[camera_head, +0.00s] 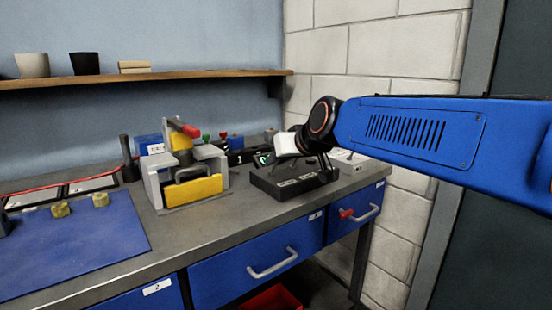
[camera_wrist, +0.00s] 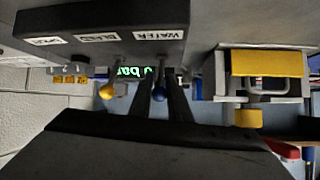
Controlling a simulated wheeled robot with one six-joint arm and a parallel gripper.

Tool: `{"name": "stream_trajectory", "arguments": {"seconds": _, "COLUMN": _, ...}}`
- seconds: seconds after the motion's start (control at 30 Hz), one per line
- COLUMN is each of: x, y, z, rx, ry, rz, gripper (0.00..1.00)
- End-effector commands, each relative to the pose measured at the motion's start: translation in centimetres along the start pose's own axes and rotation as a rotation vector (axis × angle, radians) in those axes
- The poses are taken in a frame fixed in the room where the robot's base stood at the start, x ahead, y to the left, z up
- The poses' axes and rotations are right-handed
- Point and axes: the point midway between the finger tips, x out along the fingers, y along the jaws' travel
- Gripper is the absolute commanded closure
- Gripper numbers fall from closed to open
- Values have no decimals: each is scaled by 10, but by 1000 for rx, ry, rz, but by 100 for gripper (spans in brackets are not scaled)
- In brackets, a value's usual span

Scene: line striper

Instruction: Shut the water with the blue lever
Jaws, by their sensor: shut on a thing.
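The blue lever (camera_wrist: 160,95) shows its round blue knob between my two fingers in the wrist view, in front of the label reading WATER. My gripper (camera_wrist: 162,97) is shut on this lever; the fingers hide part of it. A yellow-knobbed lever (camera_wrist: 106,91) stands beside it on the same dark valve block (camera_wrist: 100,30), which carries several white labels and appears upside down. In the head view the valve block (camera_head: 270,184) sits at the right end of the bench, with my gripper (camera_head: 322,166) over it. The blue lever cannot be made out there.
A grey and yellow fixture (camera_head: 204,188) stands left of the valve block. A small grey box (camera_head: 347,161) lies at the bench's right end, near the brick wall. A blue mat (camera_head: 75,240) with small yellow blocks covers the left. A lit green display (camera_wrist: 133,72) shows behind the levers.

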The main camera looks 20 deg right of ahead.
Motion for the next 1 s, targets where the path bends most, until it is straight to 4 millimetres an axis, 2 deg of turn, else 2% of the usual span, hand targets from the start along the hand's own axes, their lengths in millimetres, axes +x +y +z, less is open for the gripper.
{"name": "stream_trajectory", "arguments": {"seconds": 0.67, "x": -1, "y": 0, "z": 2, "rx": 4, "ry": 41, "rz": -8, "gripper": 100}}
{"name": "stream_trajectory", "arguments": {"seconds": 0.7, "x": -1, "y": 0, "z": 3, "rx": 4, "ry": 41, "rz": -8, "gripper": 74}}
{"name": "stream_trajectory", "arguments": {"seconds": 1.0, "x": -2, "y": 0, "z": 2, "rx": 4, "ry": 41, "rz": -8, "gripper": 73}}
